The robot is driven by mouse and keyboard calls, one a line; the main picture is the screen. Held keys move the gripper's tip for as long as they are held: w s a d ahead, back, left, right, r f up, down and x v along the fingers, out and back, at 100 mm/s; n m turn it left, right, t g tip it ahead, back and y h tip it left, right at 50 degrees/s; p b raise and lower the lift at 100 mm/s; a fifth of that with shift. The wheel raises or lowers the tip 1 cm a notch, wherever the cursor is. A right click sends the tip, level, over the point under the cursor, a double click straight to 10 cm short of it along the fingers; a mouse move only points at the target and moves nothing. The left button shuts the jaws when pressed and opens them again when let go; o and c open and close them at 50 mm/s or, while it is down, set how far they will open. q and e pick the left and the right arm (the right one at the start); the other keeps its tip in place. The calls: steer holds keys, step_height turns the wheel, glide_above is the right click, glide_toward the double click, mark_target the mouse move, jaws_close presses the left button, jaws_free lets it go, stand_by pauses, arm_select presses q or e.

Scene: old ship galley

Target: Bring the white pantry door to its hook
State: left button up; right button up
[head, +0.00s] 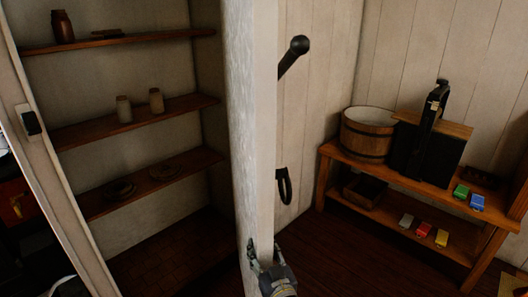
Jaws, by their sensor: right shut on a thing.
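The white pantry door (250,130) stands open and is seen nearly edge-on in the middle of the head view. My right gripper (264,252) is at the bottom centre, shut on the door's free edge with one finger on each side. A black bar with a round knob (293,55) shows just right of the door's edge, high up. A black loop (284,186) hangs lower, also right of the edge. I cannot tell which of these is the hook, or whether either touches the door. My left gripper is not in view.
Left of the door is the open pantry with wooden shelves (135,117) holding jars and dishes. A dark catch (31,121) sits on its left frame. On the right, a wooden bench (335,152) bears a wooden tub (367,137), a black box-like device (425,150) and several coloured small items.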

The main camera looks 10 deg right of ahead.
mark_target(268, 264)
steer(key=o, duration=0.9)
steer(key=shift+f, duration=0.25)
steer(key=o, duration=0.4)
steer(key=shift+a, duration=0.1)
steer(key=shift+w, duration=0.15)
steer(key=s+p, duration=0.1)
steer(key=s, duration=0.2)
steer(key=s+d+p, duration=0.1)
steer(key=s+p, duration=0.1)
steer(key=s, duration=0.1)
steer(key=s+p, duration=0.2)
steer(key=s, duration=0.1)
steer(key=shift+s+d+r, duration=0.2)
steer(key=shift+s+d, duration=0.15)
steer(key=shift+d, duration=0.05)
steer(key=shift+s+d+p, duration=0.1)
steer(key=shift+s+p, duration=0.2)
steer(key=shift+s, duration=0.35)
steer(key=shift+f, duration=0.1)
